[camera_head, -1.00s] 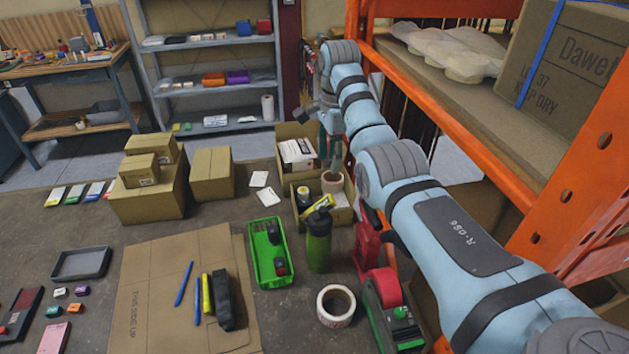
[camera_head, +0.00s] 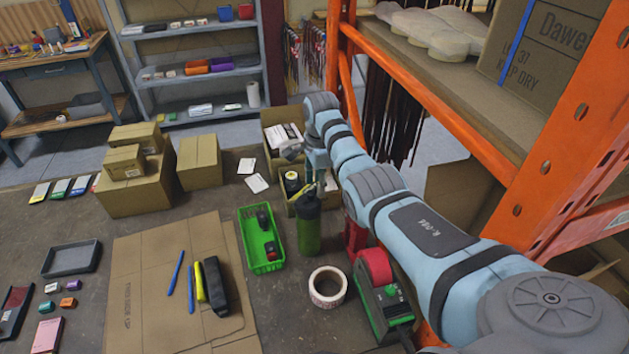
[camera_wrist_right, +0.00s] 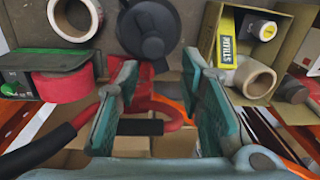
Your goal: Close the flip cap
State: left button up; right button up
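A green bottle (camera_head: 309,228) stands upright on the table, right of a green tray. In the right wrist view its dark round top (camera_wrist_right: 150,32) shows from above, with a small raised knob; I cannot tell whether the flip cap is up or down. My right gripper (camera_head: 316,172) is at the bottle's top end in the head view, partly hiding it. In the right wrist view its two teal fingers (camera_wrist_right: 160,80) are wide apart with nothing held between them, and the bottle top lies just beyond the tips. My left gripper is not in view.
The green tray (camera_head: 242,238) holds dark items. A tape roll (camera_head: 315,298) and a red-and-green tape dispenser (camera_head: 384,305) stand near the bottle. Open cartons (camera_head: 270,125) are behind it. The orange rack (camera_head: 560,150) rises on the right.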

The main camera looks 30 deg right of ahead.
jog(key=shift+s, duration=0.1)
jog(key=c, duration=0.6)
jog(key=shift+w, duration=0.2)
grip_shut()
jog(key=o, duration=0.6)
grip_release()
jog(key=shift+s, duration=0.15)
jog(key=shift+d+r, duration=0.1)
jog(key=shift+r, duration=0.4)
jog(key=shift+s+d+r, duration=0.1)
jog(key=shift+d+r, duration=0.45)
jog(key=shift+r, duration=2)
jog(key=shift+s+d+r, duration=0.1)
jog(key=shift+d+r, duration=0.4)
jog(key=shift+r, duration=2.05)
jog(key=shift+s+d+r, duration=0.1)
jog(key=shift+d+r, duration=0.45)
jog(key=shift+r, duration=2)
